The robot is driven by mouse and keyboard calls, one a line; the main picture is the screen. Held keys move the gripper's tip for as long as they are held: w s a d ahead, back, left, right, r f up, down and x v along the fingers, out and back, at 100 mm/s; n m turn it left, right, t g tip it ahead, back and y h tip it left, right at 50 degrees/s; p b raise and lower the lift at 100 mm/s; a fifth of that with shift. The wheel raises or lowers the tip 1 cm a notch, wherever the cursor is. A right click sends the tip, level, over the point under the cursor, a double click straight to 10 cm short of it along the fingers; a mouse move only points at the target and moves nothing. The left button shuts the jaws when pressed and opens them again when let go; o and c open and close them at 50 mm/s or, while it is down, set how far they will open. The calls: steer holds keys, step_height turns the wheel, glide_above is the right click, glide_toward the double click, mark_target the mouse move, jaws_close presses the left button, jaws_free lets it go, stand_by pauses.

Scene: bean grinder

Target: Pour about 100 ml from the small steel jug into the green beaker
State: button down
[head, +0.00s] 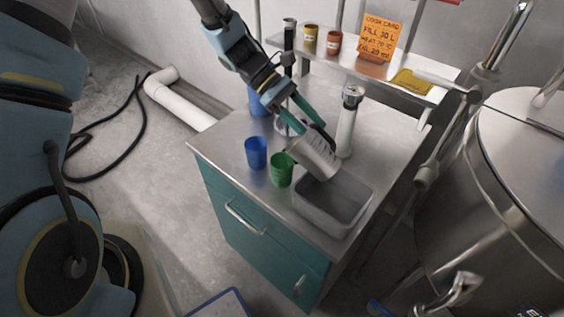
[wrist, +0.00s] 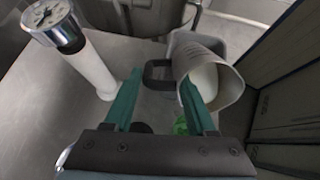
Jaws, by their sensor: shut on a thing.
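The small steel jug (head: 314,157) is tilted in the air above the worktop. My gripper (head: 313,130) is shut on its black handle, which shows between the fingertips in the wrist view (wrist: 158,75). The jug's open top and pale inside (wrist: 212,80) show there; I cannot make out a stream. The green beaker (head: 281,171) stands upright on the worktop, just left of and below the jug in the head view. In the wrist view the beaker (wrist: 180,126) is mostly hidden behind a finger. Its fill level cannot be seen.
A grey open tub (head: 352,221) stands right of the beaker, close to the jug. A blue cup (head: 256,152) is left of it. A white post with a gauge (head: 347,125) rises behind the jug. A shelf with small pots (head: 333,42) is at the back.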

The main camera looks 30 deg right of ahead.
steer(key=shift+f+g+b, duration=0.25)
steer(key=shift+g+b, duration=0.05)
steer(key=shift+b, duration=0.1)
steer(key=shift+w+f+b, duration=0.1)
steer(key=shift+f+b, duration=0.1)
steer(key=shift+b, duration=0.25)
steer(key=shift+d+g+h, duration=0.1)
steer(key=shift+g+h, duration=0.2)
steer(key=shift+g, duration=0.1)
steer(key=shift+w+f+b, duration=0.2)
steer(key=shift+w+b, duration=0.05)
steer(key=shift+b, duration=0.35)
steer(key=shift+a+f+g+h+b, duration=0.2)
steer(key=shift+f+g+h+b, duration=0.35)
steer(key=shift+g+b, duration=0.6)
steer(key=shift+w+a+r, duration=0.1)
steer(key=shift+w+a, duration=0.05)
steer(key=shift+w, duration=0.1)
